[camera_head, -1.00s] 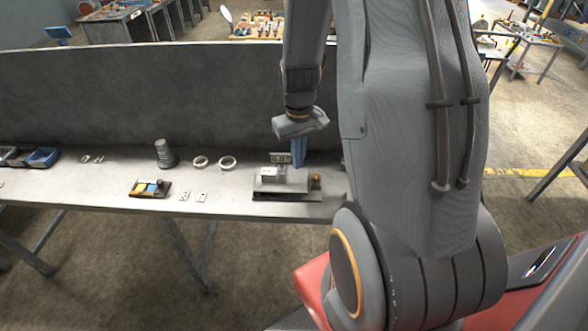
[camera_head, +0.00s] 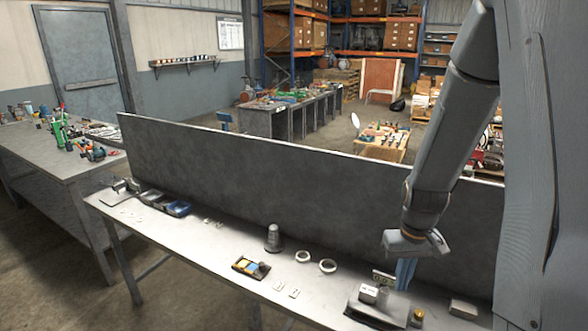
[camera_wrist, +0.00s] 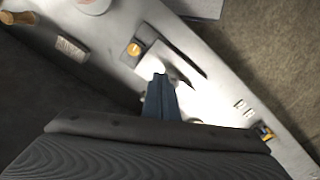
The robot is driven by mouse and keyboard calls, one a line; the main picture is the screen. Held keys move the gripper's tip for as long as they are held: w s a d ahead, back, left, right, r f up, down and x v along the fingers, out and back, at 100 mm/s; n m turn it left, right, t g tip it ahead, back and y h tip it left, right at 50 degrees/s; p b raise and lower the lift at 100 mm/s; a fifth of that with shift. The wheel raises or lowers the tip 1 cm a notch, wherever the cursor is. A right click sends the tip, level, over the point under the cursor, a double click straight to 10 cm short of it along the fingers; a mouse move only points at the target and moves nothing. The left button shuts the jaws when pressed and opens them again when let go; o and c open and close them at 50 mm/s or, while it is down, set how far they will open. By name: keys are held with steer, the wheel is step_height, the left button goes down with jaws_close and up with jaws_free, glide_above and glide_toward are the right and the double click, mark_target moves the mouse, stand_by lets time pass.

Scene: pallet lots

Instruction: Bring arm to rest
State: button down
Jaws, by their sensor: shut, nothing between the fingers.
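My gripper (camera_head: 405,272) hangs at the end of my bent arm, on the right of the head view. Its blue fingers are together and point down above the back bench, with nothing between them. Below and beside the fingers is a grey fixture (camera_head: 376,312) with a pale block (camera_head: 368,294) and a brass knob (camera_head: 417,316). In the wrist view the closed fingers (camera_wrist: 160,80) point toward the same fixture, and its brass knob (camera_wrist: 134,49) shows beyond them. I cannot tell whether the fingertips touch the fixture.
The bench (camera_head: 215,252) has a tall dark back panel (camera_head: 300,185) close behind the gripper. On it are two pale rings (camera_head: 327,266), a grey stepped cylinder (camera_head: 273,238), a tray with yellow and blue pieces (camera_head: 250,267) and blue bins (camera_head: 178,208). Another table (camera_head: 50,165) stands left.

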steer(key=s+a+r+b, duration=0.2)
steer(key=s+a+b, duration=0.1)
steer(key=a, duration=0.3)
steer(key=s+a+r+t+b, duration=0.1)
steer(key=s+a+b, duration=0.1)
steer(key=a, duration=0.5)
steer(key=shift+s+r+n+b, duration=0.35)
steer(key=shift+s+n+b, duration=0.05)
steer(key=shift+s, duration=0.4)
